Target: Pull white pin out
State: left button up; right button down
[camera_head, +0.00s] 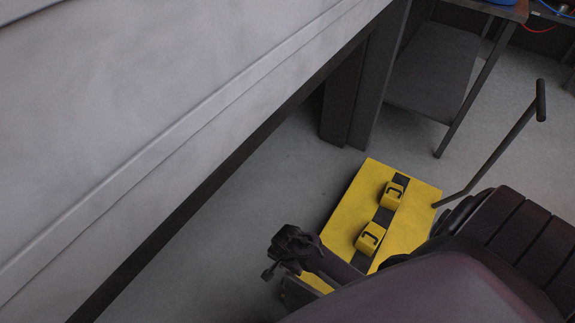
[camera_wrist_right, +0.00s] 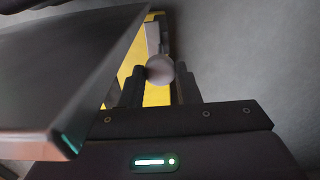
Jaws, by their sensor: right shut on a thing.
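The round, pale grey-white end of the pin (camera_wrist_right: 160,69) shows in the right wrist view, between the two dark fingertips of my right gripper (camera_wrist_right: 161,86). The gripper is shut on it. The rest of the pin is hidden or too blurred to make out. A yellow platform (camera_wrist_right: 157,95) lies behind the fingers. In the head view my right gripper (camera_head: 270,270) is a small dark shape at the left edge of the yellow platform (camera_head: 408,232); the pin cannot be made out there. My left gripper is in neither view.
A large grey panel (camera_head: 150,120) fills the upper left of the head view. Two yellow blocks with black strips sit on the platform. A handle bar (camera_head: 508,137) rises at its right. A metal table (camera_head: 430,65) stands behind, and grey floor lies between.

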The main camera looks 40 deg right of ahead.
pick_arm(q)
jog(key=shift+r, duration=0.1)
pick_arm(e)
jog(key=shift+r, duration=0.15)
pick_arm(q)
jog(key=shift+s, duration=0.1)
pick_arm(e)
jog(key=c, duration=1.1)
grip_release()
jog(key=shift+o, duration=0.2)
jog(key=shift+r, duration=0.15)
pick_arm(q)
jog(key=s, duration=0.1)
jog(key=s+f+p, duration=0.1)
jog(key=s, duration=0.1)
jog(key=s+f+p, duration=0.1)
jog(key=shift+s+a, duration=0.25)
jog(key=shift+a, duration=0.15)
pick_arm(e)
notch_tip(320, 180, up, 8)
jog(key=shift+f, duration=0.25)
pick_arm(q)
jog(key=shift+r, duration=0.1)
